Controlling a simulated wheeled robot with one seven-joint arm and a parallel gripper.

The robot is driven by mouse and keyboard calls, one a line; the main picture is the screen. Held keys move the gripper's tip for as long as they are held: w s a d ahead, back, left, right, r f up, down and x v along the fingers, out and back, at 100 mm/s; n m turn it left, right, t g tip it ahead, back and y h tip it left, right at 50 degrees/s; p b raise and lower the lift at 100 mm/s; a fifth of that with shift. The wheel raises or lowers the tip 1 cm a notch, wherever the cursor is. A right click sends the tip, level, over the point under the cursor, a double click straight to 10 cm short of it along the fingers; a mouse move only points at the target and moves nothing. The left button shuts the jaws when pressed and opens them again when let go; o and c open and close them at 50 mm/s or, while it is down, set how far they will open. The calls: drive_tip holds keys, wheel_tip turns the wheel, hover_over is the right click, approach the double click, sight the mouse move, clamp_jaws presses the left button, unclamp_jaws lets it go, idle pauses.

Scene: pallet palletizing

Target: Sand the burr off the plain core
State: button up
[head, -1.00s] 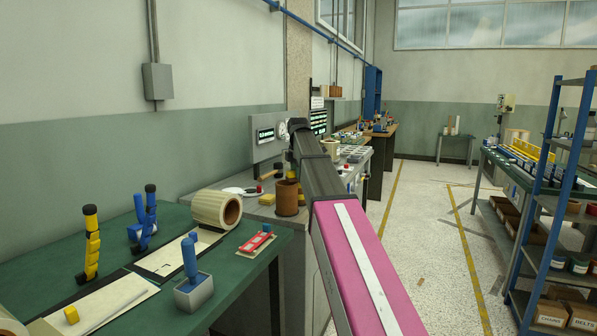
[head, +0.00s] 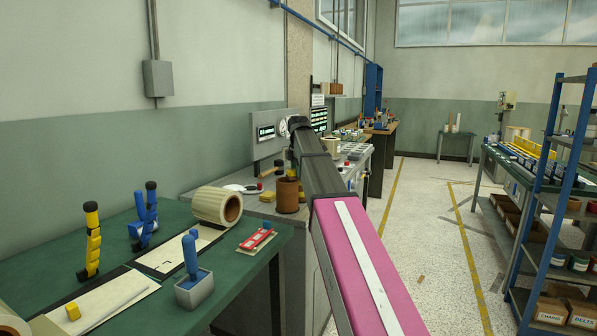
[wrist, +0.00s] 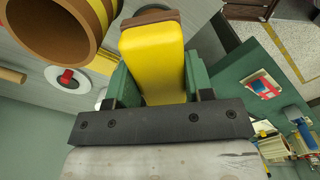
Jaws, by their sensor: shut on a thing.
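My gripper (wrist: 158,72) has green fingers and is shut on a yellow sanding block (wrist: 153,45) with a brown strip along its far edge. In the wrist view a wide brown core (wrist: 28,48) with an open, hollow end lies to the left of the block; a gap shows between them. In the head view the brown core (head: 288,197) stands upright on the grey bench, just below the end of my arm. The gripper is mostly hidden there by my arm. I cannot make out a burr.
A yellow block (head: 267,197) lies left of the core, beside a white disc with a red knob (head: 259,187). The green table (head: 215,310) at front left holds a cream roll (head: 217,206), a red tool (head: 257,240) and a blue-handled tool (head: 191,275). The aisle right is clear.

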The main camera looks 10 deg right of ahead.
drive_tip(key=shift+f, duration=0.4)
drive_tip(key=s+a, duration=0.2)
drive_tip(key=s, duration=0.1)
idle(0.6)
drive_tip(key=shift+w, duration=0.1)
drive_tip(key=shift+w+d+f, duration=0.1)
drive_tip(key=shift+w+d, duration=0.45)
drive_tip(key=shift+w, duration=0.2)
drive_tip(key=shift+w+d+f, duration=0.1)
drive_tip(key=shift+w+d, duration=0.4)
drive_tip(key=shift+w, duration=0.2)
drive_tip(key=shift+c, duration=0.4)
drive_tip(key=shift+r, duration=0.1)
